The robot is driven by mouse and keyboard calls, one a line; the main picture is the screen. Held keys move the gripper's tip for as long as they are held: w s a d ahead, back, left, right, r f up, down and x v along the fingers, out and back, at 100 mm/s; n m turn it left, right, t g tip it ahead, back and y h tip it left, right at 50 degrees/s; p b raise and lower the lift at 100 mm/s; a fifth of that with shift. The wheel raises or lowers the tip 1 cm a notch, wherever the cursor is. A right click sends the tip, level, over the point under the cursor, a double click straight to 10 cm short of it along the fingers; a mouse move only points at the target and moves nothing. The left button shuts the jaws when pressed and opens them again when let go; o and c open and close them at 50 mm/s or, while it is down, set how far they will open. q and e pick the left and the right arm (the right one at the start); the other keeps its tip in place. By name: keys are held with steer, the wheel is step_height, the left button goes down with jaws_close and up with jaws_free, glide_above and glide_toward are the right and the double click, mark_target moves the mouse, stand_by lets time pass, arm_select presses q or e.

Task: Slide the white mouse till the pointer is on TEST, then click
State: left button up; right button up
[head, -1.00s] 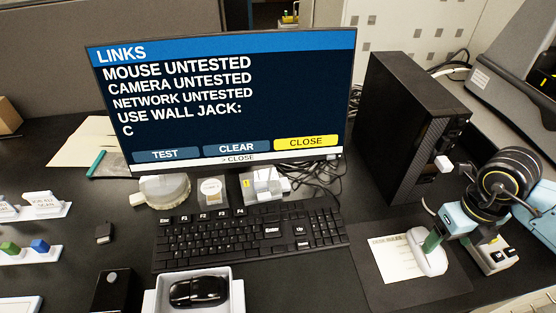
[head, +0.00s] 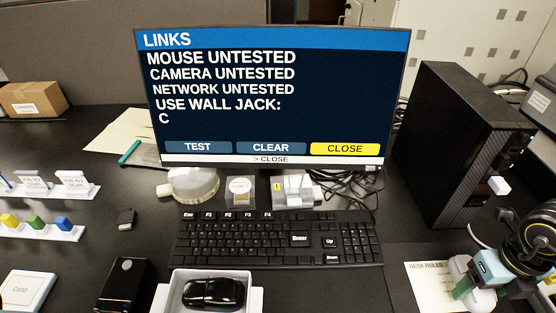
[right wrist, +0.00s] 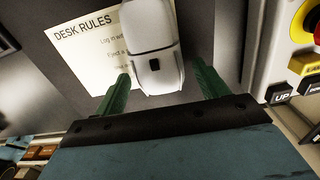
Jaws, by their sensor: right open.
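The white mouse (head: 458,267) lies on a dark mat at the lower right of the head view, partly hidden by my right gripper (head: 467,285). In the right wrist view the mouse (right wrist: 152,45) lies between the two green fingers of the open gripper (right wrist: 160,72). Gaps show on both sides; contact is not clear. The monitor (head: 270,95) shows a LINKS page with TEST (head: 198,147), CLEAR (head: 271,148) and CLOSE (head: 345,148) buttons. CLOSE is highlighted yellow, and the line below reads "> CLOSE". My left gripper is not in view.
A DESK RULES sheet (right wrist: 90,45) lies beside the mouse. A black keyboard (head: 278,240) and a black mouse (head: 213,293) in a white tray (head: 180,277) are to the left. A black computer tower (head: 450,150) stands behind. A red button (right wrist: 307,22) is at the wrist view's right edge.

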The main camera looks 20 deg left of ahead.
mark_target(414, 301)
steer(key=c, duration=1)
steer(key=shift+s+a+p, duration=0.15)
steer(key=shift+s+a, duration=0.2)
steer(key=shift+a, duration=0.45)
steer(key=shift+s+a+p, duration=0.1)
steer(key=shift+s+a, duration=0.2)
steer(key=shift+a, duration=0.5)
steer(key=shift+s+a+p, duration=0.15)
steer(key=shift+s+a, duration=0.2)
steer(key=shift+a, duration=0.45)
steer(key=shift+s+a, duration=0.5)
steer(key=shift+a, duration=0.65)
steer(key=shift+s+a, duration=0.5)
steer(key=shift+a, duration=0.6)
steer(key=shift+s+a, duration=0.5)
steer(key=shift+a, duration=0.65)
steer(key=o, duration=1.1)
steer(key=shift+r+p, duration=0.1)
steer(key=shift+p, duration=0.2)
steer(key=shift+c, duration=0.3)
